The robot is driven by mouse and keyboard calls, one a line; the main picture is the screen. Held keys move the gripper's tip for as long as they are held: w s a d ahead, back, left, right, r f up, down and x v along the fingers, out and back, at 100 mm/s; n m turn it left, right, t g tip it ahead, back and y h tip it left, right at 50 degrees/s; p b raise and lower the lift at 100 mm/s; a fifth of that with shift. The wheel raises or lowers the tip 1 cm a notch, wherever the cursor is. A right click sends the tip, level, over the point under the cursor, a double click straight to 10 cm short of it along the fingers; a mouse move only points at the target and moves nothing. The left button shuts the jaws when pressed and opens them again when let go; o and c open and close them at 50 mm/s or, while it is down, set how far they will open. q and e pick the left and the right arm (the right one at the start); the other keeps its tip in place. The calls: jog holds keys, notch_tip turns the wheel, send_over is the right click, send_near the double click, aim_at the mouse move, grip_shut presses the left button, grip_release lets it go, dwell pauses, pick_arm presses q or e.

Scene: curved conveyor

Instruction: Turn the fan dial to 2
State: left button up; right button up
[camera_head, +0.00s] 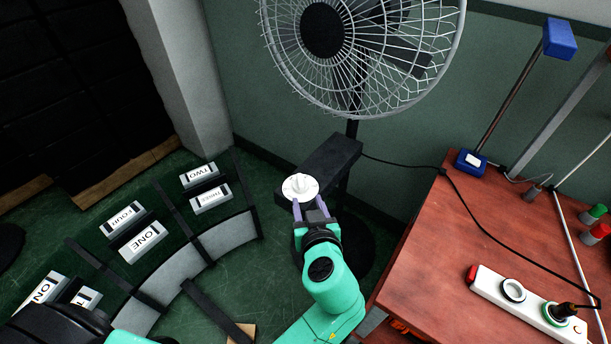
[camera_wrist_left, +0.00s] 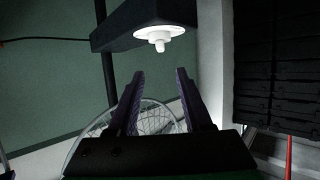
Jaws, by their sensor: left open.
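The fan (camera_head: 365,50) stands behind, its round wire cage at the top of the head view. Its white round dial (camera_head: 300,187) sits on the end of a dark box (camera_head: 331,160) on the fan's pole. In the left wrist view the dial (camera_wrist_left: 160,33) has a small white knob sticking out at its centre. I cannot read any numbers or the setting. My left gripper (camera_head: 309,208) is open and empty, its fingers pointing at the dial from the near side. In the left wrist view the knob lies just beyond the gap between the fingertips (camera_wrist_left: 159,74), apparently apart from them.
A reddish table (camera_head: 440,270) stands at the right with a white power strip (camera_head: 527,303) and a black cord running to the fan. A curved conveyor (camera_head: 228,236) with several labelled boxes lies at the left. A green wall (camera_head: 270,110) rises behind the fan.

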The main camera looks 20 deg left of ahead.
aim_at(300, 180)
pick_arm(q)
jog(key=p+x, duration=0.1)
jog(key=x, duration=1)
jog(key=shift+w+a+f, duration=0.15)
jog(key=shift+f, duration=0.1)
grip_shut()
